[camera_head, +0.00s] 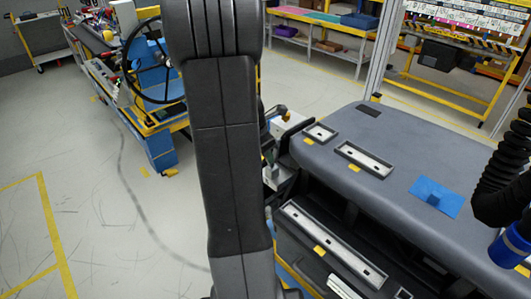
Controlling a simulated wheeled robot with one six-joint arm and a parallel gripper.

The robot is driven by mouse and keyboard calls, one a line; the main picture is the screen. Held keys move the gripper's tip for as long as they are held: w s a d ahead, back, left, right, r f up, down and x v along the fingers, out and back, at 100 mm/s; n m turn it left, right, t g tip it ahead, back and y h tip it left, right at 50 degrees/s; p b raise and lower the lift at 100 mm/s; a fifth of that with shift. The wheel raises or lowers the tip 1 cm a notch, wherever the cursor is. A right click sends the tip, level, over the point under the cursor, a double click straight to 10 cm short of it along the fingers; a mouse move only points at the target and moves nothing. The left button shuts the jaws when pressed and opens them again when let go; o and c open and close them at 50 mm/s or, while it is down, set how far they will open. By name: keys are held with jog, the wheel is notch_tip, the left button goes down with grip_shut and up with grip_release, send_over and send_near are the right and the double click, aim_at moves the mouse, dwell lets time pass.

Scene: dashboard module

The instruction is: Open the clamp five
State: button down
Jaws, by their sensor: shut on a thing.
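The dashboard module (420,150) is a large grey panel on the right, with pale inset frames and small yellow tabs. A cluster of white, black and yellow parts (285,122) stands at its left edge, partly behind my dark arm. Clamps may be among these parts, but I cannot make out clamp five or tell whether it is open or shut. My arm fills the middle of the view from top to bottom. My gripper does not show; it is hidden behind the arm or out of the picture.
A blue workstation with a black steering wheel (153,58) stands at the back left. Yellow racks (455,70) stand behind. The floor at the left is clear.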

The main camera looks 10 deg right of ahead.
jog(key=shift+r, duration=0.1)
jog(key=c, duration=1.2)
grip_release()
jog(key=shift+w+d, duration=0.1)
jog(key=shift+d, duration=0.05)
jog(key=shift+c, duration=0.2)
jog(key=b+v, duration=0.1)
jog(key=v, duration=1.2)
jog(key=shift+a+r, duration=0.25)
jog(key=shift+r, duration=0.05)
jog(key=p+x, duration=0.1)
jog(key=x, duration=1.3)
